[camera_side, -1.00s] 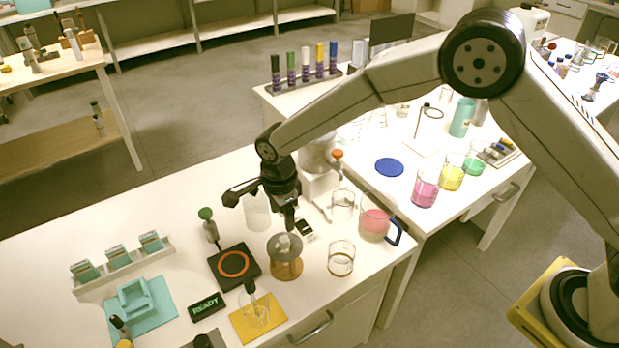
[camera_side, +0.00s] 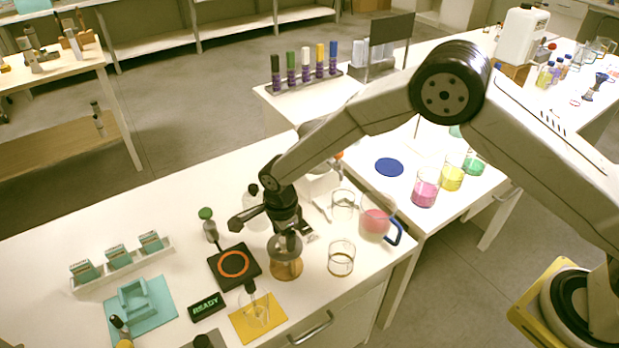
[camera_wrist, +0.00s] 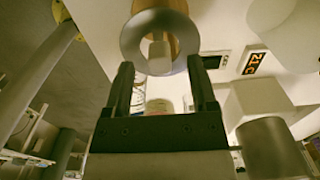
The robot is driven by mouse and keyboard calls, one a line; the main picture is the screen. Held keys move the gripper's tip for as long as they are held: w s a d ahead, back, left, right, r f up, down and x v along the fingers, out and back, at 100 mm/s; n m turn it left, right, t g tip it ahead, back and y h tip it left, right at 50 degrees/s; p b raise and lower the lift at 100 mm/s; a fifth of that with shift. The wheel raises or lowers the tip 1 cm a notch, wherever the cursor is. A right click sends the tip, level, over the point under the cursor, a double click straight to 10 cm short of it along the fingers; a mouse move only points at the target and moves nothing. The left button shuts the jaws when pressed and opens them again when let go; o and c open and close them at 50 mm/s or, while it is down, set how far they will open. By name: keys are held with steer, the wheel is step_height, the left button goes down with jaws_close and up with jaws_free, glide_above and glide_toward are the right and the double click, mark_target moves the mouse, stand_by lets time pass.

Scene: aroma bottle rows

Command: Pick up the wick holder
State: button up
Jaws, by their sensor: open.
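The wick holder appears to be the grey disc with a pale upright stub (camera_wrist: 159,53), seen in the wrist view. It sits on top of a clear vessel with an amber base (camera_side: 286,271), near the front of the bench in the side view. My gripper (camera_side: 287,238) points down just above the disc and hides part of its top. In the wrist view my gripper (camera_wrist: 160,68) is open. Its two fingers stand apart with the stub lined up between their tips. I cannot tell whether either finger touches it.
A dark hot plate with an orange ring (camera_side: 233,263) is to the left. A glass beaker (camera_side: 341,259) stands close on the right, and a jug of pink liquid (camera_side: 375,222) behind it. A flask stands on the yellow mat (camera_side: 246,327) in front. The bench's left rear is clear.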

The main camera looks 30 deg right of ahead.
steer(key=shift+f, duration=0.45)
jaws_close()
